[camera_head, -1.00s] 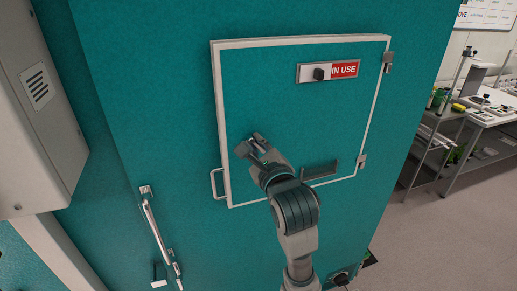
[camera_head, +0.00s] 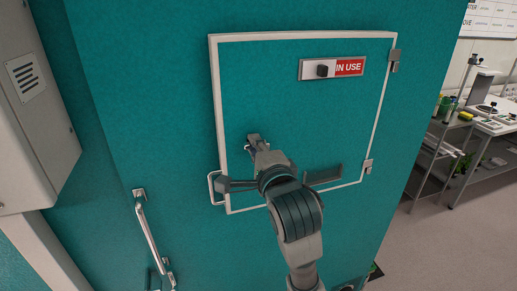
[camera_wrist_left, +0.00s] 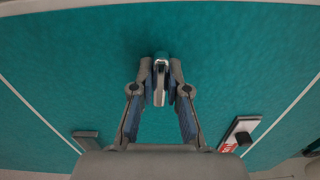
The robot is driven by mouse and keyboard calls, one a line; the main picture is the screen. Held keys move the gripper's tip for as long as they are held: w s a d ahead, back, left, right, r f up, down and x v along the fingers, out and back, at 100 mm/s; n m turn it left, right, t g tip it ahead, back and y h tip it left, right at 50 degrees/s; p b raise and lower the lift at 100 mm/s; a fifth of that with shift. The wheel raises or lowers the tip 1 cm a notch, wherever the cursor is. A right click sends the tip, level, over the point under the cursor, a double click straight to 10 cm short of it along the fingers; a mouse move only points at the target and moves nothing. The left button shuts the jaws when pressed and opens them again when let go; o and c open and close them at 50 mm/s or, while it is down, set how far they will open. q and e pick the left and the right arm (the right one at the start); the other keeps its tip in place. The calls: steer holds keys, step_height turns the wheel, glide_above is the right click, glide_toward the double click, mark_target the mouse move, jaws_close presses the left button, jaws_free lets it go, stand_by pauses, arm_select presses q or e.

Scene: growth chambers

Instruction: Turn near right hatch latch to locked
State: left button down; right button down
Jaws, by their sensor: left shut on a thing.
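The teal hatch (camera_head: 310,105) with a white frame is closed in the teal wall. In the left wrist view my left gripper (camera_wrist_left: 160,85) is shut on a small silver lever with a teal top, which I take to be the hatch latch (camera_wrist_left: 159,83). It sits against the teal panel. In the head view my left gripper (camera_head: 257,146) is at the lower left of the hatch, and the wrist hides part of the panel. The latch's angle and any lock marking cannot be made out. My right gripper is not in view.
A red IN USE sign (camera_head: 349,67) with a dark knob (camera_head: 322,71) is high on the hatch. A white pull handle (camera_head: 213,188) is at its left edge, hinges at its right. A dark bar (camera_head: 325,175) is low on it. Benches (camera_head: 470,150) stand at the right.

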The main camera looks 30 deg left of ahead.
arm_select(q)
steer(key=shift+f+n, duration=0.2)
steer(key=shift+n, duration=0.3)
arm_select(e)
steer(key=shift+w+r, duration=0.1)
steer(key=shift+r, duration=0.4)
arm_select(q)
steer(key=c, duration=1.3)
jaws_free()
steer(key=shift+o, duration=0.7)
steer(key=shift+s+r, duration=0.1)
steer(key=shift+s, duration=0.05)
steer(key=v, duration=1.2)
